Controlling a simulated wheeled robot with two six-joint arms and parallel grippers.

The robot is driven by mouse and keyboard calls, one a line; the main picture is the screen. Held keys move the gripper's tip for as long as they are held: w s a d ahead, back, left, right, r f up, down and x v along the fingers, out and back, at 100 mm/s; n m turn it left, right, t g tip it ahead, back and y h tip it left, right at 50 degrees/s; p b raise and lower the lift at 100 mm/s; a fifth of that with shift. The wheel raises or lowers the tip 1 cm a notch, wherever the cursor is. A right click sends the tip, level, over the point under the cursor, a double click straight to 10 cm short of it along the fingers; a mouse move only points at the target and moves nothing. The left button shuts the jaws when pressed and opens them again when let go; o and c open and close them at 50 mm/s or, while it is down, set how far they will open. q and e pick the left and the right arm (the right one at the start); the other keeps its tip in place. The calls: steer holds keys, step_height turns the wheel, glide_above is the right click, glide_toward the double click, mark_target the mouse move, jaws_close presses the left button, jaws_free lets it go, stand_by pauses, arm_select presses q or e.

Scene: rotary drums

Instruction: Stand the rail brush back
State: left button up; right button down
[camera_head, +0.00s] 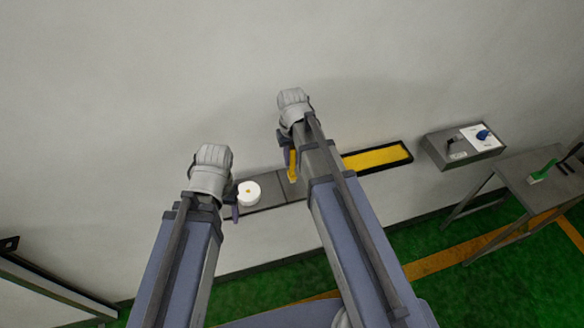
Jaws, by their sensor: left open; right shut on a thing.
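My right gripper (284,138) is shut on a narrow upright yellow thing (292,166), partly hidden by my own arm. It is over the narrow grey wall ledge (265,189); I cannot tell whether its lower end touches the ledge. It may be the rail brush, but its bristles do not show. My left gripper (235,205) is open, just left of a white round drum (249,193) with a yellow centre, at the ledge's left part. I cannot tell whether it touches the drum.
A yellow panel (376,157) in a dark frame continues the ledge to the right. A grey control box (462,146) with a blue knob is on the wall. A grey table (535,190) at far right holds a green brush-like thing (543,172). The floor is green with yellow lines.

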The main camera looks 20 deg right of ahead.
mark_target(292, 166)
step_height(292, 166, down, 4)
steer(key=b, duration=0.3)
steer(key=shift+r, duration=0.25)
steer(key=c, duration=1.2)
jaws_free()
steer(key=shift+f, duration=0.2)
steer(key=o, duration=0.5)
steer(key=shift+c, duration=0.2)
steer(key=shift+r, duration=0.1)
